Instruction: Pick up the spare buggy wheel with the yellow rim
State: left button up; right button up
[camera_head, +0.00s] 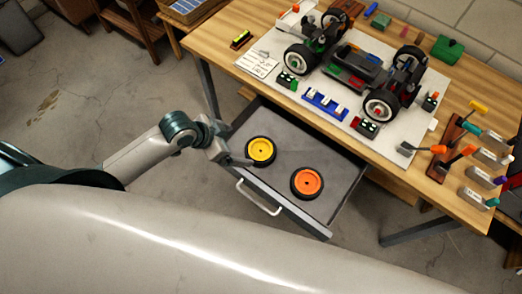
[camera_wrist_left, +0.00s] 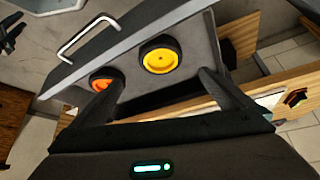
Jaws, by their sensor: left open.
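The spare wheel with the yellow rim (camera_head: 260,151) lies flat in the open drawer (camera_head: 327,218), toward its left side. A wheel with an orange rim (camera_head: 307,183) lies to its right and nearer the drawer front. My left gripper (camera_head: 246,162) is at the left edge of the drawer, beside the yellow-rimmed wheel. In the left wrist view the yellow-rimmed wheel (camera_wrist_left: 160,58) shows beyond and between the two open fingers (camera_wrist_left: 158,82), with nothing held. One finger overlaps the orange-rimmed wheel (camera_wrist_left: 103,80) there. My right gripper is not in view.
The drawer's pale handle (camera_head: 258,198) sticks out at the front. Above the drawer is the wooden workbench (camera_head: 225,38) with a partly built buggy (camera_head: 358,72), small parts and a row of tools (camera_head: 466,148). The grey drawer floor around the wheels is clear.

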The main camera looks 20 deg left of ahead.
pick_arm(q)
jog(key=p, duration=0.2)
send_over(262, 150)
jog(key=s+a, duration=0.2)
jog(key=s, duration=0.1)
notch_tip(262, 150, down, 9)
jog(key=shift+w+a+f, duration=0.1)
jog(key=shift+a+f, duration=0.05)
jog(key=shift+p+x, duration=0.5)
jog(key=shift+x, duration=2.05)
jog(key=shift+w, duration=0.15)
jog(key=c, duration=0.9)
